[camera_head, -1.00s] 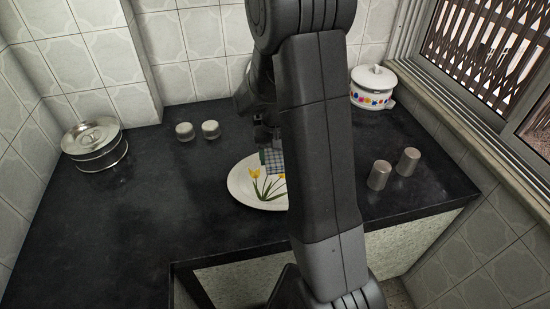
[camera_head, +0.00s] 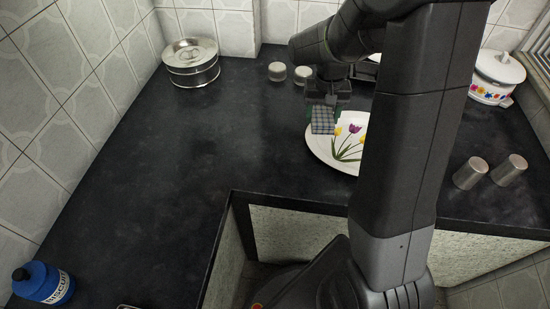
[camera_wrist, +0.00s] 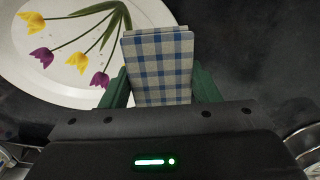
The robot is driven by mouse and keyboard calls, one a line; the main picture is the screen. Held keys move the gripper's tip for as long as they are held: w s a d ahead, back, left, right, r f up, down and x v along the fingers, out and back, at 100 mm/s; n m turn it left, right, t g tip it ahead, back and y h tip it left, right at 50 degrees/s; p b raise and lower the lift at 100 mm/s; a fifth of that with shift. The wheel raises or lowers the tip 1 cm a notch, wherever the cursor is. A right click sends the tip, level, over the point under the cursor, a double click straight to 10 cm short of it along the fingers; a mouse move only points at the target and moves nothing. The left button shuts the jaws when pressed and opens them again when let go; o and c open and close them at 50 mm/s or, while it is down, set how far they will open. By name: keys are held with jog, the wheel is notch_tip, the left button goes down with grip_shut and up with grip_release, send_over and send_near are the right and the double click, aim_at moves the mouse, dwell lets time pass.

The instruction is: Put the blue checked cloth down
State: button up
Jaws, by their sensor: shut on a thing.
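The blue checked cloth (camera_wrist: 160,68) is a folded, blue-and-white block between the green fingers of my gripper (camera_wrist: 161,88) in the wrist view. In the head view the cloth (camera_head: 322,121) hangs below my gripper (camera_head: 323,112), over or in front of the left part of a white plate with painted tulips (camera_head: 345,160). My gripper is shut on the cloth. Whether the cloth touches the plate or the counter I cannot tell. My arm hides the right part of the plate in the head view.
Two steel tumblers (camera_head: 470,173) (camera_head: 510,170) stand at the right of the black counter (camera_head: 180,150). A round steel tin (camera_head: 191,63), two small lidded jars (camera_head: 277,71) and a white flowered pot (camera_head: 496,77) stand at the back. A blue biscuit jar (camera_head: 43,284) is front left. The left counter is clear.

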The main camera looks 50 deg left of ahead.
aim_at(274, 155)
jog(key=s+a+n+b, duration=0.2)
jog(key=s+a, duration=0.1)
jog(key=s, duration=0.3)
jog(key=s+a+n+b, duration=0.1)
jog(key=s+a+b, duration=0.15)
jog(key=s, duration=0.35)
jog(key=f, duration=0.9)
jog(key=shift+s+a, duration=0.1)
jog(key=shift+s, duration=0.1)
jog(key=shift+f, duration=0.2)
jog(key=o, duration=1)
jog(key=shift+r, duration=0.1)
notch_tip(274, 155, up, 12)
jog(key=shift+r+p, duration=0.1)
jog(key=shift+p, duration=0.3)
